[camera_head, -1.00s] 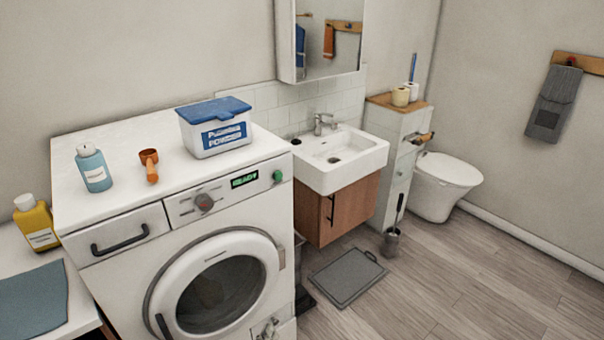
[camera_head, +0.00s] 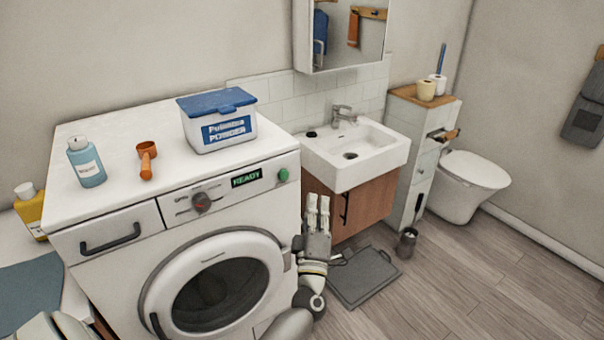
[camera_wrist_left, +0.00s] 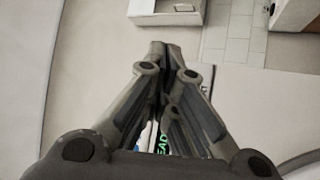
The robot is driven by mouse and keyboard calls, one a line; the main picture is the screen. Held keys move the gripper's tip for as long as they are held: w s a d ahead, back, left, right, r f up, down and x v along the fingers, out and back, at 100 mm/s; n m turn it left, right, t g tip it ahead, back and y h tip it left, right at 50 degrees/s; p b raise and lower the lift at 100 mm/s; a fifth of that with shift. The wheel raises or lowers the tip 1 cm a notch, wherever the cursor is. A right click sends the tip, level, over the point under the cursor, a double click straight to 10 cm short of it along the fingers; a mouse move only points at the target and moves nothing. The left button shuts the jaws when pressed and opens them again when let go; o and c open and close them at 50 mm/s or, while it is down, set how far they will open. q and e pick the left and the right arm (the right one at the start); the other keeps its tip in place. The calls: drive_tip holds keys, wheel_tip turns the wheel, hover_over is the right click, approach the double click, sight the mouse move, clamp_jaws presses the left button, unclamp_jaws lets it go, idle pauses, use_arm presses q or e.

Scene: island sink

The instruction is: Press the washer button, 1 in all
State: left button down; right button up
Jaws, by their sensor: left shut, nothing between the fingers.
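The white washer (camera_head: 67,222) stands at the left in the head view, with its round door shut. Its green round button (camera_head: 283,175) is at the right end of the control panel, beside the display (camera_head: 247,178) that reads READY. My left gripper (camera_head: 318,201) is shut and empty, fingers pointing up, to the right of the button and a little lower, apart from it. In the left wrist view the shut fingers (camera_wrist_left: 172,48) fill the middle, and part of the green display text (camera_wrist_left: 162,143) shows between the finger links. The button is not seen there.
On the washer top are a blue bottle (camera_head: 86,162), an orange scoop (camera_head: 147,160) and a powder box (camera_head: 218,123). A sink (camera_head: 381,149) over a wooden cabinet (camera_head: 371,199) is at the right. A grey scale-like slab (camera_head: 364,280) lies on the floor.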

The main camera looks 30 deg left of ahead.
sight(284, 175)
use_arm(q)
drive_tip(key=shift+s+r, duration=0.1)
drive_tip(key=shift+r, duration=0.1)
drive_tip(key=shift+a, duration=0.1)
drive_tip(key=w+a+b, duration=0.2)
drive_tip(key=w+a, duration=0.1)
drive_tip(key=a, duration=0.5)
drive_tip(key=shift+w, duration=0.2)
drive_tip(key=shift+a, duration=0.1)
idle(1.3)
drive_tip(key=shift+w+a, duration=0.2)
drive_tip(key=shift+a, duration=0.1)
